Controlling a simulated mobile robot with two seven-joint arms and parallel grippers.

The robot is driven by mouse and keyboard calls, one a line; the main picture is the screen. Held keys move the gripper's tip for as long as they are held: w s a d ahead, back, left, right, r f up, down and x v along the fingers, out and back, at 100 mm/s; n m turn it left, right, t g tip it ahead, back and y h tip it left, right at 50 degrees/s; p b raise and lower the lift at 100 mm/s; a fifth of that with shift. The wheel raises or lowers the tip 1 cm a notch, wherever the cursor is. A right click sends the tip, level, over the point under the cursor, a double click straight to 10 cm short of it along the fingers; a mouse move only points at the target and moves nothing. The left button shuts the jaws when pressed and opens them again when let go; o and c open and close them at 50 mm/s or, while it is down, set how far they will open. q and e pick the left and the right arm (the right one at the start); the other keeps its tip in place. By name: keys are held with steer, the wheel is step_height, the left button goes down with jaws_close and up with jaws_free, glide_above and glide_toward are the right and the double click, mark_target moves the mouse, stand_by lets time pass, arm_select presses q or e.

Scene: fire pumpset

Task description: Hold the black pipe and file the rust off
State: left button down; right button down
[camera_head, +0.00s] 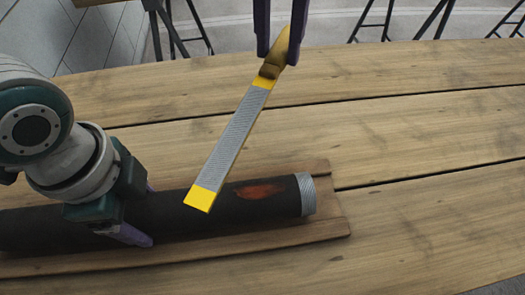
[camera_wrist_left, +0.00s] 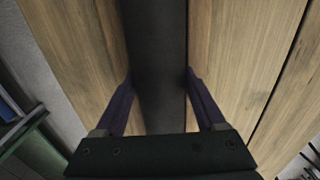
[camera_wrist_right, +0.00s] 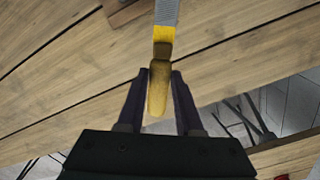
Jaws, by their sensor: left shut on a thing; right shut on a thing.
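The black pipe (camera_head: 175,214) lies on a wooden board, with a threaded grey end at its right and an orange-brown rust patch (camera_head: 259,191) near that end. My left gripper (camera_head: 137,215) is shut around the pipe, left of the rust; the left wrist view shows the pipe (camera_wrist_left: 160,70) between its fingers. My right gripper (camera_head: 279,55) is shut on the wooden handle of the file (camera_head: 236,135), also seen in the right wrist view (camera_wrist_right: 159,90). The file is tilted, its yellow tip overlapping the pipe's upper edge left of the rust. Whether it touches is unclear.
The wooden board (camera_head: 333,222) lies on a large plank table (camera_head: 430,150). The table right of the pipe is clear. Dark stool legs (camera_head: 375,22) stand beyond the table's far edge.

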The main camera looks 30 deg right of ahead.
stand_by(0.7)
steer(key=f, duration=0.3)
steer(key=d+f, duration=0.1)
steer(key=f, duration=0.5)
steer(key=shift+s+d+f, duration=0.15)
steer(key=shift+s+d, duration=0.05)
steer(key=shift+d, duration=0.2)
steer(key=shift+s+d, duration=0.3)
steer(key=shift+d, duration=0.65)
steer(key=shift+s+d, duration=0.25)
steer(key=shift+d, duration=0.7)
steer(key=shift+s+d, duration=0.3)
steer(key=shift+d, duration=0.65)
steer(key=a, duration=0.2)
steer(key=w+a, duration=0.1)
steer(key=a, duration=0.1)
steer(key=w+a, duration=0.1)
steer(key=a, duration=0.2)
steer(key=r, duration=0.5)
steer(key=shift+w+a+r, duration=0.1)
steer(key=shift+a, duration=0.15)
steer(key=shift+r, duration=2.15)
